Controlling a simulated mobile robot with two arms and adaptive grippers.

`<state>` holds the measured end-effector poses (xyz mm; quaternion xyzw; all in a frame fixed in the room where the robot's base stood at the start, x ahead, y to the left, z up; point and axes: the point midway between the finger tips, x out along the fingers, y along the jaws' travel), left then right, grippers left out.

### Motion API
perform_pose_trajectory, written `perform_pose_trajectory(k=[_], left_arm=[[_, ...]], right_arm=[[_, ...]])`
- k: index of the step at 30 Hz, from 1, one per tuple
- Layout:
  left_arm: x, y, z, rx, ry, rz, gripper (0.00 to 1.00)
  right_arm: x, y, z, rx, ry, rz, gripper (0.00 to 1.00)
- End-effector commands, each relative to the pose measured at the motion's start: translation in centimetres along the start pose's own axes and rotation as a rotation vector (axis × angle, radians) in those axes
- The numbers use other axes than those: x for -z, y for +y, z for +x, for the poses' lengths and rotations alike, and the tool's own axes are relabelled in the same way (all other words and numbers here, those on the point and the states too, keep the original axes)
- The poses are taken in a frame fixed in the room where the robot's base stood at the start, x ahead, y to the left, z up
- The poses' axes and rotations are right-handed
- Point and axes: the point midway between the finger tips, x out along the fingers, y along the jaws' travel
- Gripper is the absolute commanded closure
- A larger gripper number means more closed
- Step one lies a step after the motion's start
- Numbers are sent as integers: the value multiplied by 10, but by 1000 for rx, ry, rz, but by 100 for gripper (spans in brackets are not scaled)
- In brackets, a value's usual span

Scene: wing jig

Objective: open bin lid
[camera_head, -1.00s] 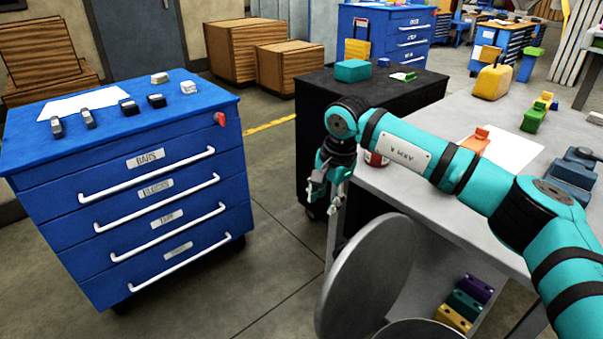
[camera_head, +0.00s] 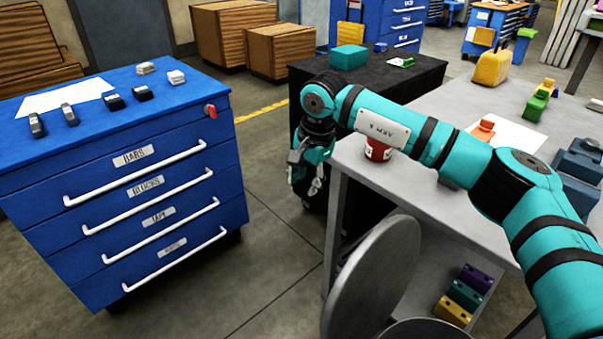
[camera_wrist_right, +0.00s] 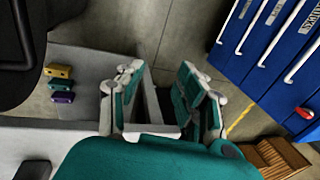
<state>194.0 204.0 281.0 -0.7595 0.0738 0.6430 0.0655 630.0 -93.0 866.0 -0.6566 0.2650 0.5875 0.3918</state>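A grey round bin lid (camera_head: 372,278) stands steeply tilted at the bottom centre of the head view. Part of a second grey round rim, apparently the bin (camera_head: 425,331), shows beside its lower edge and is cut off by the frame. My right gripper (camera_head: 306,188) is above and left of the lid, apart from it, beside the grey table's corner. In the right wrist view its fingers (camera_wrist_right: 162,100) are spread with nothing between them. A dark curved shape at that view's upper left may be the bin or lid. My left gripper is not in view.
A blue drawer cabinet (camera_head: 140,165) stands left, with open floor (camera_head: 265,250) between it and the lid. The grey table (camera_head: 385,190) holds a red can (camera_head: 377,150). Coloured blocks (camera_head: 465,295) lie on its lower shelf. A black cabinet (camera_head: 420,78) stands behind.

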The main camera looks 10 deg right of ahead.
Motion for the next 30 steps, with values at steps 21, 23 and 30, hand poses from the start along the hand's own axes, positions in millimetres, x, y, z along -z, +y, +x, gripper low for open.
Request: perform_pose_trajectory(k=[21, 23, 30], left_arm=[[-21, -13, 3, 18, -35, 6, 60], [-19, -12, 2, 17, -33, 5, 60], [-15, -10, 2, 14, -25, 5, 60]], right_arm=[[0, -1, -20, 4, 1, 0, 64], [0, 0, -30, 3, 1, -1, 64], [0, 0, -65, 3, 1, 1, 64]])
